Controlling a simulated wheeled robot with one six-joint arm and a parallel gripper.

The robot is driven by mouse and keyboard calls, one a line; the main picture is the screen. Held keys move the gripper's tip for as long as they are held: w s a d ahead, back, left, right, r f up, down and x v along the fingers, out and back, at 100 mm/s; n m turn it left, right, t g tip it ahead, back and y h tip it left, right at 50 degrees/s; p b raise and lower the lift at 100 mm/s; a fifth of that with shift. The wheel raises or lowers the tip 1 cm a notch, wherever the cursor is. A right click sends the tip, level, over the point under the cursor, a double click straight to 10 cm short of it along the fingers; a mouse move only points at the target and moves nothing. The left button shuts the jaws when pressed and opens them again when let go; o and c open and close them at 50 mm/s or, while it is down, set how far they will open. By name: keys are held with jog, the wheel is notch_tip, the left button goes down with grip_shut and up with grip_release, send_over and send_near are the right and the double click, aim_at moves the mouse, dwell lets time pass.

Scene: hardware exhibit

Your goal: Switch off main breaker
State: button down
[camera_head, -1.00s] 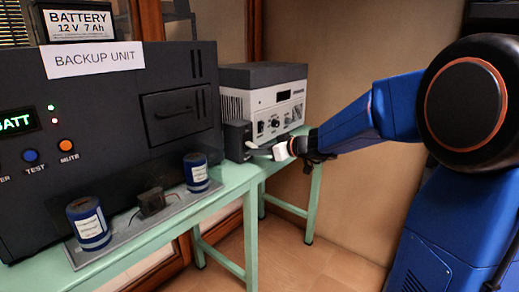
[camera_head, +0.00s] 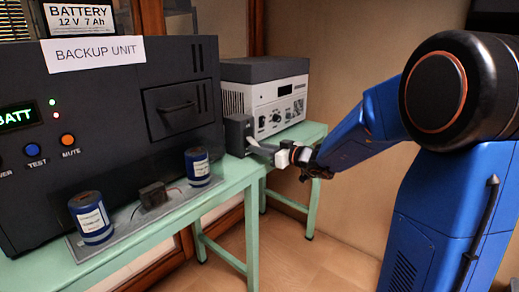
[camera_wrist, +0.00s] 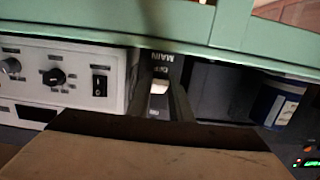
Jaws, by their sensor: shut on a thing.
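The main breaker (camera_head: 237,134) is a dark box on the green table, between the backup unit and the grey-white device. In the wrist view, its dark face reads MAIN (camera_wrist: 166,58), with a label just above a pale switch lever (camera_wrist: 158,87). My gripper (camera_head: 253,146) reaches in from the right, its fingertips at the breaker's front. In the wrist view my gripper (camera_wrist: 160,92) has its dark fingers close on both sides of the lever, shut on it. The fingers partly hide the lever in the head view.
The backup unit (camera_head: 110,125) stands left, with blue cans (camera_head: 91,217) on a plate before it. The grey-white device (camera_head: 275,113) with knobs is just right of the breaker. The green table (camera_head: 233,179) edge runs below my gripper. Floor to the right is free.

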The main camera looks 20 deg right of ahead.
jog(key=c, duration=1.6)
grip_release()
jog(key=v, duration=1.7)
jog(key=shift+s+d, duration=0.1)
jog(key=shift+s, duration=0.1)
